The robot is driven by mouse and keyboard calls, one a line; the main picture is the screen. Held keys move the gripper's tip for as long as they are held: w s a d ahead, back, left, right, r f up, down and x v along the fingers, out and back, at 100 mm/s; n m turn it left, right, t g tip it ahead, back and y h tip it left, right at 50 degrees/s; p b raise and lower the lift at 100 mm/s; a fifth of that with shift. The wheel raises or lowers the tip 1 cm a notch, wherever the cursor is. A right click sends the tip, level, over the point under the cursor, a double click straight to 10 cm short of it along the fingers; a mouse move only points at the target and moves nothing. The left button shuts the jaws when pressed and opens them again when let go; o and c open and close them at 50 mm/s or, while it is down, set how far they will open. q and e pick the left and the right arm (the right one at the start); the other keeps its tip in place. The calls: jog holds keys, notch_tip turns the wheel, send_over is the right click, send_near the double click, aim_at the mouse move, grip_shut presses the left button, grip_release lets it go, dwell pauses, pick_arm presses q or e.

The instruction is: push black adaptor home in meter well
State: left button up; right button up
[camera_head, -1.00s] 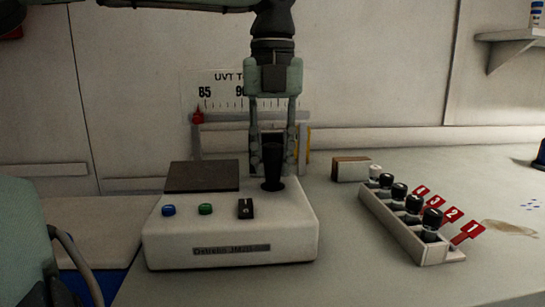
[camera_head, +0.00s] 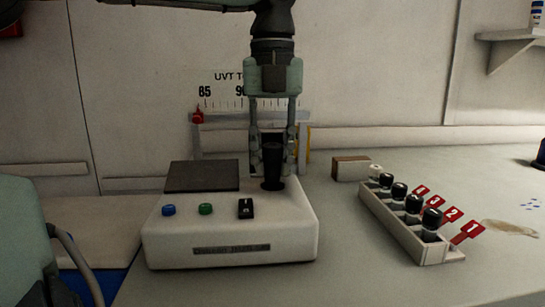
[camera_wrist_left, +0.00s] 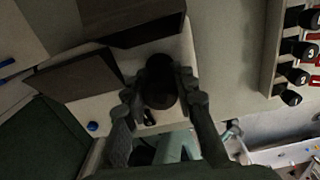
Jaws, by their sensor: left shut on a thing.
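The black adaptor (camera_head: 272,160) stands upright at the back right of the white meter (camera_head: 232,236), over the well. Its lower end meets the dark round well rim (camera_head: 272,184); how deep it sits I cannot tell. My left gripper (camera_head: 273,150) points straight down, with a finger on each side of the adaptor, shut on it. In the left wrist view the adaptor (camera_wrist_left: 160,80) is a dark round shape between the fingertips. My right gripper is not in view.
The meter has a dark flat panel (camera_head: 202,176), blue and green buttons and a black switch (camera_head: 245,208). A white rack (camera_head: 408,228) of black-capped vials with red numbered tags stands to the right. A brown-faced block (camera_head: 350,169) lies behind it. A scale board (camera_head: 222,95) stands behind the meter.

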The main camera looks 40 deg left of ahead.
aim_at(272, 144)
pick_arm(q)
jog(key=shift+f+b, duration=0.85)
jog(key=shift+f, duration=0.25)
jog(key=o, duration=1)
jog(key=shift+r, duration=0.1)
notch_tip(272, 144, up, 12)
